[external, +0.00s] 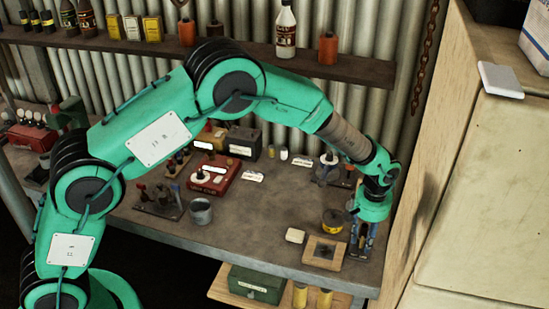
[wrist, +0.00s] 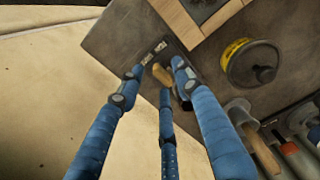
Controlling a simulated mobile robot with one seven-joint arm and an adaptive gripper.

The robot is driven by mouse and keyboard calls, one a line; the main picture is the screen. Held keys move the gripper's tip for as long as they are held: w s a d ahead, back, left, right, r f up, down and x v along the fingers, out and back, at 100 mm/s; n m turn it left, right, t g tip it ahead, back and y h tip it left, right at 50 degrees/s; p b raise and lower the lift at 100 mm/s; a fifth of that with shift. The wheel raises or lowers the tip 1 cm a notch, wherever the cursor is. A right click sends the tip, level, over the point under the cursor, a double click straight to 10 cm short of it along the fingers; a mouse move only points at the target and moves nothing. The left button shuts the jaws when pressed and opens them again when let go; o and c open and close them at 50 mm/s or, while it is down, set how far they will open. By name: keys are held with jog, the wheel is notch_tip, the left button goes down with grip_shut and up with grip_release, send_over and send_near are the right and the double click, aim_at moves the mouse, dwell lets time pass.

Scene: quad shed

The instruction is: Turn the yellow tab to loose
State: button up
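The yellow tab (wrist: 162,75) shows in the wrist view as a short, dull yellow bar. It sits between my fingertips, low near the worktop's edge. Two small pale labels (wrist: 153,53) lie just beyond it, and their lettering is too small to read. My gripper (wrist: 158,78) has blue fingers spread apart around the tab. I cannot tell whether the right finger touches it. The tab's base is partly hidden by the fingers. In the external view my gripper (external: 360,238) points down at the worktop's right end and hides the tab.
A wood-framed square (external: 324,252) and a yellow-banded round tin (external: 332,220) stand close left of my gripper. A tall wooden cabinet side (external: 420,150) rises close on the right. The worktop's front middle (external: 245,235) is clear.

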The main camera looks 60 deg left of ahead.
notch_tip(320, 180, up, 12)
dwell(1.0)
dwell(0.4)
